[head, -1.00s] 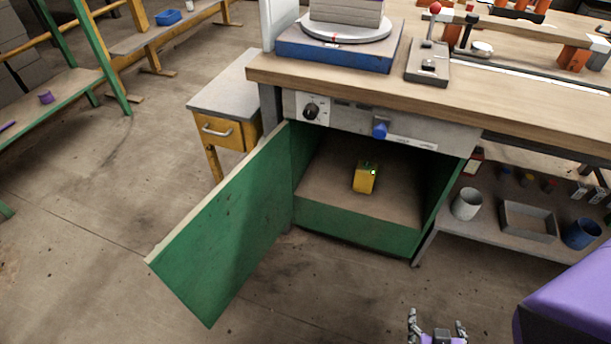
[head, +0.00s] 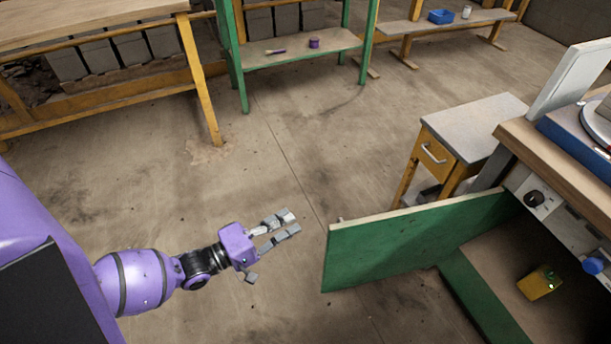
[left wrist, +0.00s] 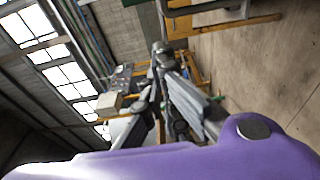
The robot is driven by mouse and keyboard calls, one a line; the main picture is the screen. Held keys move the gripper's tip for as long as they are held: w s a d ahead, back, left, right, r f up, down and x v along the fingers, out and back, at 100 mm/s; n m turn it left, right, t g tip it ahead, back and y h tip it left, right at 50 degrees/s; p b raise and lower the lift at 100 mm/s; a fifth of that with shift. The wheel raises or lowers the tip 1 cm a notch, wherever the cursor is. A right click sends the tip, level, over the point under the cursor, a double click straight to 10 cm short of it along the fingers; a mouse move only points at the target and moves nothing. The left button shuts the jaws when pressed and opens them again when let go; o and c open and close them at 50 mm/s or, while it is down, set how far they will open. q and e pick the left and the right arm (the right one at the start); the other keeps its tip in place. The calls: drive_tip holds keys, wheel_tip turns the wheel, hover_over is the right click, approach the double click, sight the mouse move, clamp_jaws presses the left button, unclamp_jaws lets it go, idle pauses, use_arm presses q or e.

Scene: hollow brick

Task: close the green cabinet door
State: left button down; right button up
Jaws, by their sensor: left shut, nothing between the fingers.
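The green cabinet door (head: 405,240) stands wide open in the head view, swung out to the left of the green cabinet (head: 485,295) under the workbench. A yellow object (head: 540,283) sits inside the cabinet. My left gripper (head: 288,222) is in front of the door's free edge, a short gap to its left, with nothing held. Its fingers (left wrist: 165,90) fill the middle of the left wrist view, where the door cannot be clearly made out. My right gripper is out of the head view.
A small side table with a yellow drawer (head: 437,152) stands behind the door, beside the workbench (head: 560,158). A green-framed shelf (head: 300,50) and a long wooden table (head: 90,22) stand farther back. The floor (head: 265,150) around my left gripper is clear.

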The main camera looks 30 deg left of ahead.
use_arm(q)
drive_tip(key=w+d, duration=0.3)
drive_tip(key=d, duration=0.3)
drive_tip(key=shift+w+d+p, duration=0.15)
drive_tip(key=shift+w+p, duration=0.15)
drive_tip(key=shift+p, duration=0.1)
